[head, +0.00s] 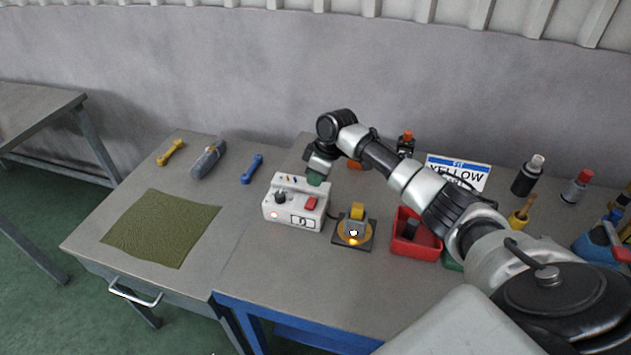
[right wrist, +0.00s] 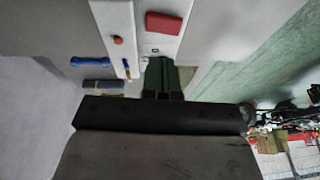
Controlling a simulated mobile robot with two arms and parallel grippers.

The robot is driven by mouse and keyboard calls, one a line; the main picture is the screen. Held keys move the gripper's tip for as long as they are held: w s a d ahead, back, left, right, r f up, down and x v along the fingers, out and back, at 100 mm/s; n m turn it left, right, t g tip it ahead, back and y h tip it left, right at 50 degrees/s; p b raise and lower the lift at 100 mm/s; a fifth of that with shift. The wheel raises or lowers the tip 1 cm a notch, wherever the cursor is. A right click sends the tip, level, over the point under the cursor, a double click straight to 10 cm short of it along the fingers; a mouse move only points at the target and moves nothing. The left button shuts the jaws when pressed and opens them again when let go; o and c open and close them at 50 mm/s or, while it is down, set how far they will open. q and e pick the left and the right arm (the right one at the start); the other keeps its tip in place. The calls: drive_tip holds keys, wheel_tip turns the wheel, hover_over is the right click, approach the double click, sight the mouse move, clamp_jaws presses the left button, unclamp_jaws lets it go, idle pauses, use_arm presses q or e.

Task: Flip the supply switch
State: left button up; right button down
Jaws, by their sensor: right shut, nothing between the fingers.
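The white supply box (head: 283,211) stands near the middle of the bench, with a black knob, a small display and a red switch (head: 311,203) on its front. The red switch also shows in the right wrist view (right wrist: 163,24), where I cannot tell which way it is set. My right gripper (head: 314,178) is shut and empty at the top right edge of the box, its greenish fingers pointing down. My left gripper is not in view.
Right of the box is a dark base with a yellow part (head: 357,211) and an amber glow, then a red bin (head: 416,247). A green mat (head: 160,228) lies left. Blue (head: 252,169) and yellow (head: 171,152) tools lie behind it. A YELLOW sign (head: 458,172) and bottles stand at the back.

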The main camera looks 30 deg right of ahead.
drive_tip(key=b+v, duration=0.1)
drive_tip(key=v, duration=0.7)
drive_tip(key=shift+d+b, duration=0.15)
drive_tip(key=shift+b, duration=0.2)
drive_tip(key=shift+w, duration=0.15)
